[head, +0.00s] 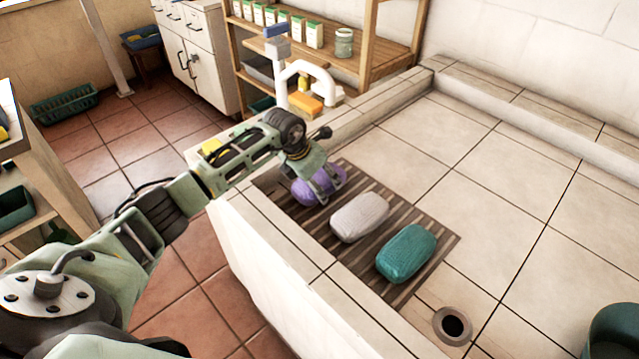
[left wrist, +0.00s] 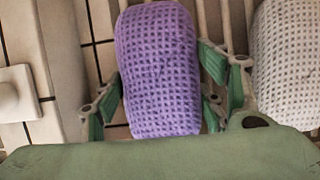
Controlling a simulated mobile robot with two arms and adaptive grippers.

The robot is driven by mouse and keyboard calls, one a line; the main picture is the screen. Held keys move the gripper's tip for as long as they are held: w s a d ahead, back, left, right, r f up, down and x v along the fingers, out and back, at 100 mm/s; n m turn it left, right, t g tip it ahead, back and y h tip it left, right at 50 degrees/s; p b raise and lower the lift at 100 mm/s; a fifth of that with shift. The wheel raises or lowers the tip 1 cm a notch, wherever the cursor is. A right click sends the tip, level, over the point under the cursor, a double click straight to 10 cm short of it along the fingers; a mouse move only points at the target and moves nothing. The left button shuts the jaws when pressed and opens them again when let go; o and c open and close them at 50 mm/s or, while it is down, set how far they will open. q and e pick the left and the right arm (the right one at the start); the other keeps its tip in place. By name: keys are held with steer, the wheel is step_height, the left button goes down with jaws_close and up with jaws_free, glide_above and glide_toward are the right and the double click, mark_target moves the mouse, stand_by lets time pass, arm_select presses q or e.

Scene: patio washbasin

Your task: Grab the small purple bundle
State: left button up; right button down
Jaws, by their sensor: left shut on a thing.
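The small purple bundle (head: 306,190) lies at the far left end of a dark slatted rack (head: 441,242) on the tiled basin ledge. My left gripper (head: 325,190) reaches down over it with its fingers on either side. In the left wrist view the bundle (left wrist: 158,65) has a waffle weave and sits between the fingers of the gripper (left wrist: 160,105), which is shut on it. The bundle still appears at rack level; whether it touches the slats is hidden. My right gripper is not in view.
A pale grey bundle (head: 359,217) lies close beside the purple one, also in the left wrist view (left wrist: 290,65). A teal bundle (head: 406,253) lies farther right. A white faucet (head: 300,80) stands behind. A drain hole (head: 453,326) is at the front.

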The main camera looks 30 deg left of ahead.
arm_select(q)
steer(key=c, duration=0.5)
steer(key=shift+r, duration=0.1)
